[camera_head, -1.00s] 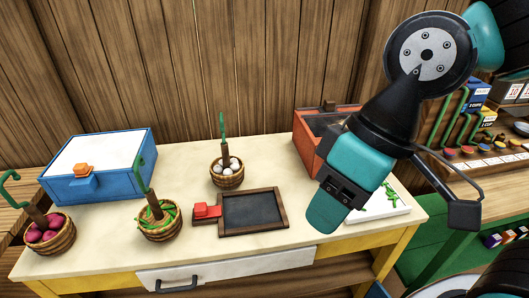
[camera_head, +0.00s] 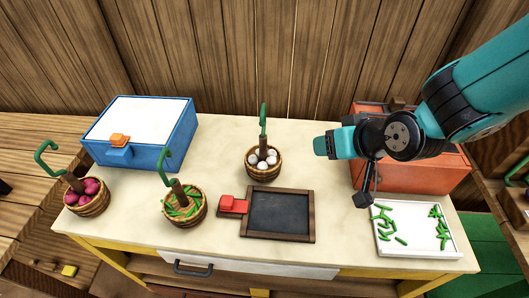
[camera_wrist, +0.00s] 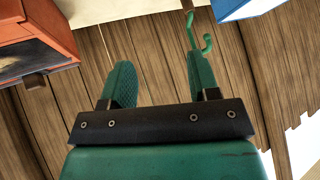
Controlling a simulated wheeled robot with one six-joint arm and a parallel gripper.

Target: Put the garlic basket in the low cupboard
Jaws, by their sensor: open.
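The garlic basket (camera_head: 263,170) is a round wicker basket of white bulbs with an upright green hooked handle (camera_head: 263,120). It stands on the table behind the slate. My gripper (camera_head: 322,146) is to its right, above the table, pointing left, apart from the handle. In the wrist view my gripper (camera_wrist: 161,82) is open with nothing between its fingers. A green hook (camera_wrist: 205,45) shows beyond the right finger, probably the garlic basket's handle. A blue box (camera_head: 150,130) with an orange latch and an orange-red box (camera_head: 440,177) stand on the table. I cannot tell which, if either, is the low cupboard.
A basket of green pods (camera_head: 185,208) and a basket of pink bulbs (camera_head: 90,199) stand at left. A framed slate (camera_head: 280,213) with a red block (camera_head: 233,204) lies in the middle. A white tray (camera_head: 410,240) of pods lies at right. A drawer handle (camera_head: 193,268) is at the front.

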